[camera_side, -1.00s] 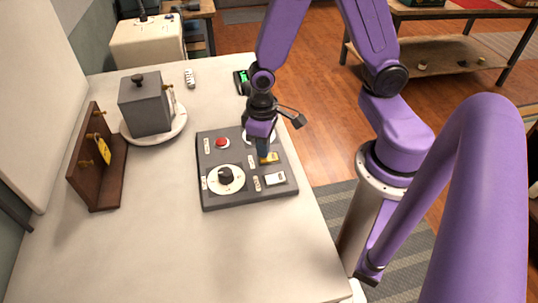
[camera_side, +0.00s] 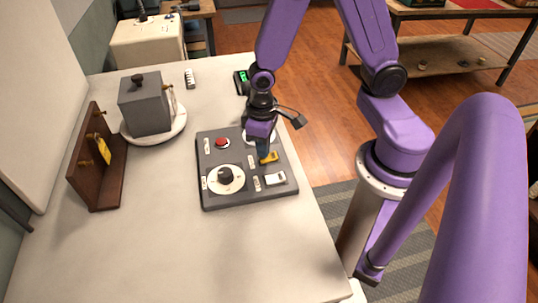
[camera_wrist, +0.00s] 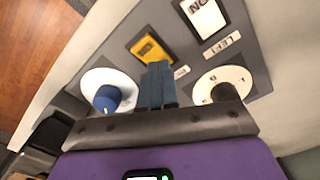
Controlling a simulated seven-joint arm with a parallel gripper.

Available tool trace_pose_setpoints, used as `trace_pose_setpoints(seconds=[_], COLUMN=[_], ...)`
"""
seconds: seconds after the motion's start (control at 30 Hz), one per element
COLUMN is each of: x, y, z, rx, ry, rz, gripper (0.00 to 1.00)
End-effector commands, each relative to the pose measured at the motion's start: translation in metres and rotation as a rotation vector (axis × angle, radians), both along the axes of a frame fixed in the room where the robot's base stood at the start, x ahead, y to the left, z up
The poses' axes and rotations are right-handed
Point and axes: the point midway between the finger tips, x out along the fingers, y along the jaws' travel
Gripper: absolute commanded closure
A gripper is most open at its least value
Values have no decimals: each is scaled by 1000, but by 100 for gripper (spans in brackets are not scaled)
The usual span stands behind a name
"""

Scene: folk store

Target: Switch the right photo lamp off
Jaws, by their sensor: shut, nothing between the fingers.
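The grey control panel (camera_side: 235,196) lies flat on the pale counter. It carries a yellow rocker switch (camera_side: 270,157) and a white rocker switch (camera_side: 275,178). In the wrist view the white switch (camera_wrist: 203,17) reads ON, upside down, beside a LEFT label. The yellow switch (camera_wrist: 148,48) has a small label beside it that I cannot read. My gripper (camera_side: 262,157) points down at the yellow switch, its blue fingers shut and empty. In the wrist view the fingertips (camera_wrist: 158,68) overlap the near edge of the yellow switch; contact is unclear. No photo lamp is recognisable.
The panel also holds a red button (camera_side: 222,142), a black-knobbed dial (camera_side: 226,178) and a blue-knobbed dial (camera_wrist: 107,97). A grey lidded box (camera_side: 145,105) on a round plate and a wooden hook stand (camera_side: 100,180) stand at left. The counter's front is clear.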

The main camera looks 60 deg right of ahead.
Motion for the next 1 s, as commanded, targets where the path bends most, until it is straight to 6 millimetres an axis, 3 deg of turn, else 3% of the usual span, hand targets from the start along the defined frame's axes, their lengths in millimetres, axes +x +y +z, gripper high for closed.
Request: trace_pose_setpoints(seconds=[0.8, 1.0], x=[0, 0], y=[0, 0], z=[56, 62], rx=[2, 0], ry=[-3, -1], rz=[0, 0], gripper=[100, 100])
